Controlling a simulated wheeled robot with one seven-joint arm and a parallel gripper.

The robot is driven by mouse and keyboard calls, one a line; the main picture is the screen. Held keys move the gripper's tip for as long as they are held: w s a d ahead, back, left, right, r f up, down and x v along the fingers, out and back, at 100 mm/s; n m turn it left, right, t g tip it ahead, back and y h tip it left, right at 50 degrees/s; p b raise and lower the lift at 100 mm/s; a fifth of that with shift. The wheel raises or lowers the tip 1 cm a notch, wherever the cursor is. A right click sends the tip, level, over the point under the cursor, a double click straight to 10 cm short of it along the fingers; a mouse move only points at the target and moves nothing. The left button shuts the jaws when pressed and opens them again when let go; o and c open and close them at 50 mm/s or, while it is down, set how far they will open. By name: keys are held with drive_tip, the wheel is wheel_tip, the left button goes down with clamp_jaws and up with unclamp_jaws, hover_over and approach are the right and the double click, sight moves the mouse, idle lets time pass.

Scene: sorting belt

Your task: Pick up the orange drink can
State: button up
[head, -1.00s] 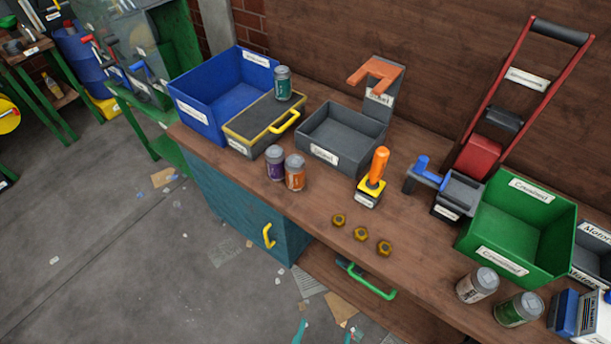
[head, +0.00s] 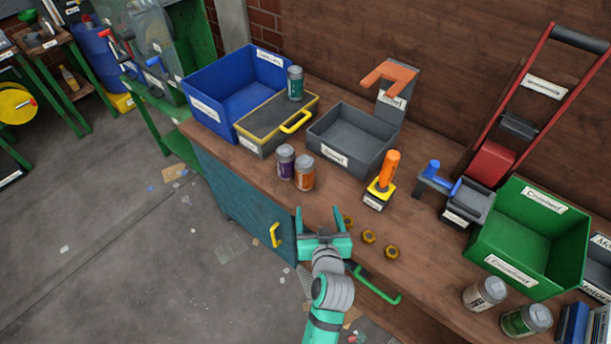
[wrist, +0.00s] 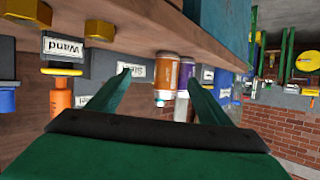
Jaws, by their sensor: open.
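The orange drink can (head: 304,173) stands upright on the wooden bench, right beside a purple can (head: 285,162) on its left. In the wrist view the orange can (wrist: 166,73) shows between my two fingers, some distance beyond them, with the purple can (wrist: 185,77) just right of it. My gripper (head: 324,212) is open and empty at the bench's front edge, nearer the camera than the orange can and apart from it. Its fingers also show in the wrist view (wrist: 161,92).
A grey tray (head: 345,155), a joystick (head: 386,175) and several brass nuts (head: 368,237) are right of the cans. Behind them are a blue bin (head: 205,110) and a yellow-edged case (head: 258,142) with a teal can (head: 295,83) on it. A green crate (head: 510,275) stands far right.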

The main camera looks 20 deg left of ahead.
drive_tip(key=n+g+y, duration=0.1)
drive_tip(key=n, duration=0.1)
approach(307, 175)
drive_tip(key=f, duration=0.1)
drive_tip(key=shift+y, duration=0.3)
drive_tip(key=x, duration=1.1)
drive_tip(key=shift+w+r, duration=0.15)
drive_tip(key=shift+w, duration=0.05)
drive_tip(key=c, duration=1.1)
